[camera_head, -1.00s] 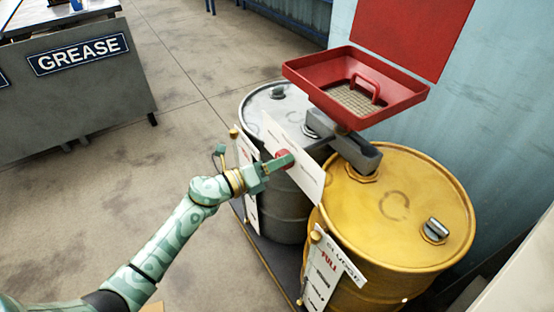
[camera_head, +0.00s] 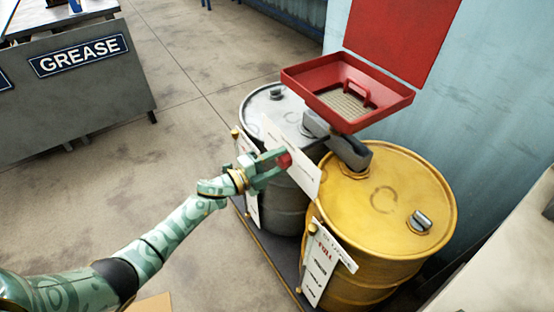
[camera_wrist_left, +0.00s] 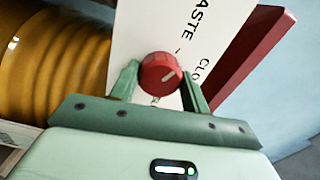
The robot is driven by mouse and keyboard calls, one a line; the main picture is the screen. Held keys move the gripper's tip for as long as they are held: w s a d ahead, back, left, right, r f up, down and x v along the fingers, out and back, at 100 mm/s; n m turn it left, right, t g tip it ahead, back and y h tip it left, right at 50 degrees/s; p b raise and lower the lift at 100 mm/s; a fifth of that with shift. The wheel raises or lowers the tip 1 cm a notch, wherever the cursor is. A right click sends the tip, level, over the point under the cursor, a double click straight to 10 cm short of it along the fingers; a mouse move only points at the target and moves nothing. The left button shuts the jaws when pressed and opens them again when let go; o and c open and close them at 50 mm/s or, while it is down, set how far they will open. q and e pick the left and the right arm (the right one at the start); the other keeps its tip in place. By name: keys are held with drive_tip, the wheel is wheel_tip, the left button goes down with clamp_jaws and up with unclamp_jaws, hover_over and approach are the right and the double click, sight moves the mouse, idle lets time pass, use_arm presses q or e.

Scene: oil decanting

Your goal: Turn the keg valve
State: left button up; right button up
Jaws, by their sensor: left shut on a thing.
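The valve's red round knob (camera_head: 286,160) sits in front of a white lettered plate (camera_head: 304,172) beside the drums. My left gripper (camera_head: 274,163) is shut on this knob, one finger on each side. My right gripper is out of view.
A grey drum (camera_head: 272,108) and a yellow drum (camera_head: 395,190) stand close together under a red funnel tray (camera_head: 345,120). A white "FULL" label plate (camera_head: 322,265) is on the yellow drum's near side. Open floor (camera_head: 120,190) lies to the left, before the GREASE counter (camera_head: 85,95).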

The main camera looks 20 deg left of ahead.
use_arm(q)
drive_tip(key=shift+n, duration=0.6)
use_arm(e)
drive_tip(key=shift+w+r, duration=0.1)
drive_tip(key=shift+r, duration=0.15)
use_arm(q)
drive_tip(key=shift+f, duration=0.1)
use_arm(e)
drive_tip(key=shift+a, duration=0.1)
use_arm(q)
drive_tip(key=o, duration=1)
drive_tip(key=shift+a, duration=0.1)
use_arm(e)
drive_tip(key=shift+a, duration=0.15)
use_arm(q)
drive_tip(key=p+v, duration=0.3)
drive_tip(key=v, duration=1.3)
drive_tip(key=shift+s+a, duration=0.1)
drive_tip(key=shift+s, duration=0.05)
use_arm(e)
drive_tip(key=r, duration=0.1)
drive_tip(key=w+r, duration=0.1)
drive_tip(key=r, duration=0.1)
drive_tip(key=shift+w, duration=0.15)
use_arm(q)
drive_tip(key=shift+n, duration=0.3)
